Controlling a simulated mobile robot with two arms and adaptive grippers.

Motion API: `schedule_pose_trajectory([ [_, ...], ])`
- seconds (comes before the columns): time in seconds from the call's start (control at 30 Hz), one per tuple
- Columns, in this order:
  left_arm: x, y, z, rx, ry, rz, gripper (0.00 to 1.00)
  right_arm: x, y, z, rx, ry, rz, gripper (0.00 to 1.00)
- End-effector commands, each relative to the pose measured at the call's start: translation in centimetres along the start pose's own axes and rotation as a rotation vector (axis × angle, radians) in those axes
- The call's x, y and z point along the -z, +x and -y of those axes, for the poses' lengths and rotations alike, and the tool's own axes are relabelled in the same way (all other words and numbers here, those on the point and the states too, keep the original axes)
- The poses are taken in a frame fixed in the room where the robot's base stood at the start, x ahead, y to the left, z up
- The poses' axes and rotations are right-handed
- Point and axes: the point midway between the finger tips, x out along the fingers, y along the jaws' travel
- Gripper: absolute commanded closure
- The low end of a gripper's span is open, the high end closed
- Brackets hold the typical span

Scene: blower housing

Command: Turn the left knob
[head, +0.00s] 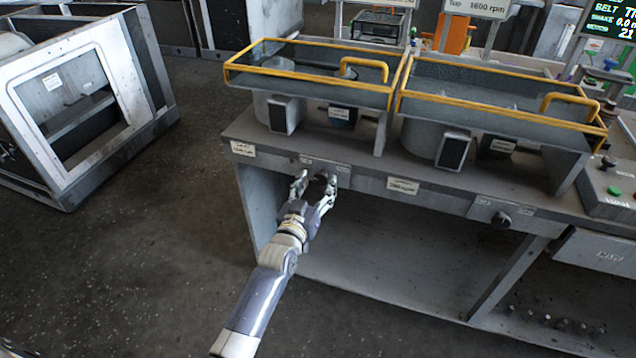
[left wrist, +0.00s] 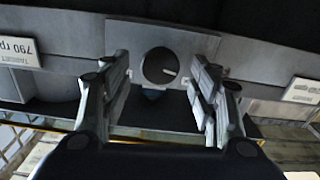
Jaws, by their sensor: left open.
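The left knob (head: 321,179) is a dark round knob on the front edge of the bench. In the left wrist view the knob (left wrist: 160,66) shows a pale pointer mark and sits between the two fingertips. My left gripper (head: 318,180) reaches up to the knob and is open, a finger on each side. In the left wrist view both fingers of my left gripper (left wrist: 161,85) stand apart from the knob, with a gap on each side. My right gripper is not in view.
Two grey trays with yellow rails (head: 310,75) (head: 495,100) stand on the bench. Another dark knob (head: 501,221) is farther right on the same edge. A control box (head: 612,187) with a green button is at the right. A metal frame (head: 60,115) stands at the left; the floor between is clear.

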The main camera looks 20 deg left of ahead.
Motion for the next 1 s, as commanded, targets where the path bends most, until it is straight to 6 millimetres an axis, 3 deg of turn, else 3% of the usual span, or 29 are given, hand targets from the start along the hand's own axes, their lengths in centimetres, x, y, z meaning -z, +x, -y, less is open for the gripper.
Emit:
schedule_pose_trajectory([
  [0.13,0.01,0.98,-0.02,0.0,0.0,0.0,0.45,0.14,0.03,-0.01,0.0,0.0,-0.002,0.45],
  [0.47,0.0,1.19,-0.02,0.0,0.0,0.0,0.45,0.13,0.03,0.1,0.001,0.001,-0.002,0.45],
  [0.67,0.0,1.18,-0.02,0.0,0.0,0.0,0.89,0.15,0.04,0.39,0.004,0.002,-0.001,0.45],
  [0.83,0.06,1.18,-0.02,0.0,-0.011,0.0,0.89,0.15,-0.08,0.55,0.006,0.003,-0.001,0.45],
  [1.0,0.14,1.19,0.03,0.0,-0.138,0.001,0.89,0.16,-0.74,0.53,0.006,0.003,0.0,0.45],
])
